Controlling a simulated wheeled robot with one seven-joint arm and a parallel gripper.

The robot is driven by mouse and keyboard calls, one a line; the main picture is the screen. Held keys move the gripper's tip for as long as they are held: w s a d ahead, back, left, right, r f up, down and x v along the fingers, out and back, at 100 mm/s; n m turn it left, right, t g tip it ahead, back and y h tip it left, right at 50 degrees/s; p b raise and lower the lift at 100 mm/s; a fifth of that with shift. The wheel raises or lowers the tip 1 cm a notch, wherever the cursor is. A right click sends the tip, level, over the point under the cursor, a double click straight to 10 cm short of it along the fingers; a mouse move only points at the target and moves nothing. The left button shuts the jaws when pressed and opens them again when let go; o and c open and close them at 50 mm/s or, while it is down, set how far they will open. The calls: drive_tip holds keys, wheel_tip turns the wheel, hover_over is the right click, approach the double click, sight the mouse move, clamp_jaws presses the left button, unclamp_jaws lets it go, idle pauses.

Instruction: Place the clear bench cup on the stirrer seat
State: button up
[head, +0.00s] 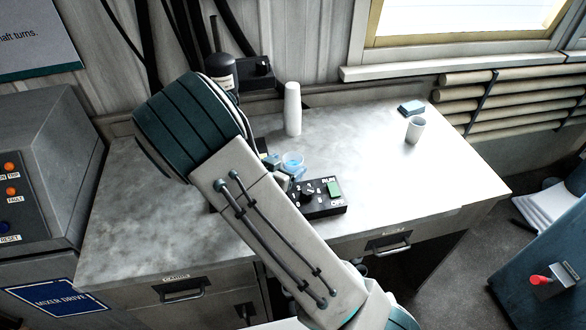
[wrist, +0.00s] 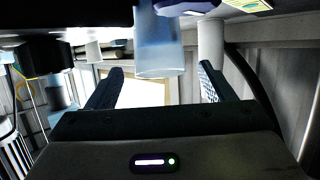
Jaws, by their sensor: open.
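The clear bench cup (head: 292,161), with a bluish tint, stands on the bench behind the black control box, partly hidden by my arm in the head view. In the wrist view the translucent cup (wrist: 158,45) shows upside down, ahead of my gripper (wrist: 160,88) and within the sideways span between its fingers. The fingers are apart, with a visible gap to each side of the cup. In the head view my gripper is mostly hidden behind my arm. The black control box (head: 322,209) has a numbered dial and RUN/OFF markings. I cannot clearly pick out the stirrer seat.
A tall white cup stack (head: 292,108) stands behind the clear cup. A white cup (head: 415,131) and a small blue box (head: 411,107) are at the right. The bench's right and left front areas are clear.

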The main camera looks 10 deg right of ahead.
sight(297, 158)
drive_tip(key=shift+p+x, duration=0.75)
drive_tip(key=shift+x, duration=2.2)
drive_tip(key=c, duration=1.2)
drive_tip(key=shift+o, duration=0.2)
drive_tip(key=shift+r, duration=0.15)
